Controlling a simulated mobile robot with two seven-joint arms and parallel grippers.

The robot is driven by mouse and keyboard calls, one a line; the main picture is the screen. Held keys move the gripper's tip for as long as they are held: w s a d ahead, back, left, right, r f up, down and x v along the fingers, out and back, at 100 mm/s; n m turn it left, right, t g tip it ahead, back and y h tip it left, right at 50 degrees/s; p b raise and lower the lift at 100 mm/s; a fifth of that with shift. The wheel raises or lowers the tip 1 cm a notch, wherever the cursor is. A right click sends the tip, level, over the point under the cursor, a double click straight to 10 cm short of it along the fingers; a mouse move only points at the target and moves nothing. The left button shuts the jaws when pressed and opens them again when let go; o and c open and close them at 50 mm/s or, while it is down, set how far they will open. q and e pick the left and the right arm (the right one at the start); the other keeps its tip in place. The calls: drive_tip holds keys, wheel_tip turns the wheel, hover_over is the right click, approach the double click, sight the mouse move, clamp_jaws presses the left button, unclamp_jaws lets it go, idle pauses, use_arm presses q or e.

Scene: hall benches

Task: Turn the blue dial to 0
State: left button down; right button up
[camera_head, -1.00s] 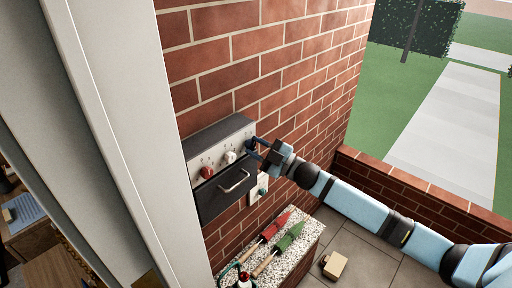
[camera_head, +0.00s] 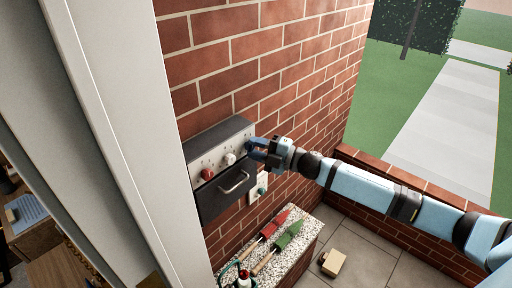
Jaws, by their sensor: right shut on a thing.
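A wall box (camera_head: 219,136) on the brick wall has a light panel with a red dial (camera_head: 207,174), a white dial (camera_head: 230,158) and, at its right end, the blue dial (camera_head: 249,146). My right gripper (camera_head: 254,149) is shut on the blue dial, coming from the right. Its fingers cover most of the dial, so its pointer and setting cannot be read. Small marks around the dials are too small to read. My left gripper does not show.
A dark drawer front with a metal handle (camera_head: 234,183) sits below the panel. A wall plate with a teal knob (camera_head: 261,190) is close under my right gripper. A speckled ledge (camera_head: 298,253) holds red and green trowels (camera_head: 281,243). A pale block (camera_head: 332,263) lies on the floor.

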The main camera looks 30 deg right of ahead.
idle(0.3)
drive_tip(key=o, duration=0.9)
drive_tip(key=shift+b+v, duration=1.8)
drive_tip(key=shift+v, duration=5.1)
drive_tip(key=s+a+f+m+h+p, duration=0.1)
drive_tip(key=s+a+f+m+h, duration=0.1)
drive_tip(key=s+a+f+m, duration=0.3)
drive_tip(key=s+a+f+m+t+h+p, duration=0.1)
drive_tip(key=f+m+h, duration=0.25)
drive_tip(key=f, duration=0.25)
drive_tip(key=s+a+f+m+h+p, duration=0.1)
drive_tip(key=s+a+f+m+h, duration=0.15)
drive_tip(key=f+m, duration=0.3)
drive_tip(key=s+a+f+m+g, duration=0.1)
drive_tip(key=s+a+f+m, duration=0.1)
drive_tip(key=s+a+f, duration=0.1)
drive_tip(key=s+a+f+m+g, duration=0.2)
drive_tip(key=s+a, duration=0.2)
drive_tip(key=s+a+f+m+g+h+p, duration=0.1)
drive_tip(key=s+a+f+m, duration=0.1)
drive_tip(key=s+a+f, duration=0.1)
drive_tip(key=shift+s+a+f+m, duration=0.3)
drive_tip(key=shift+s+a, duration=0.4)
drive_tip(key=shift+a, duration=0.2)
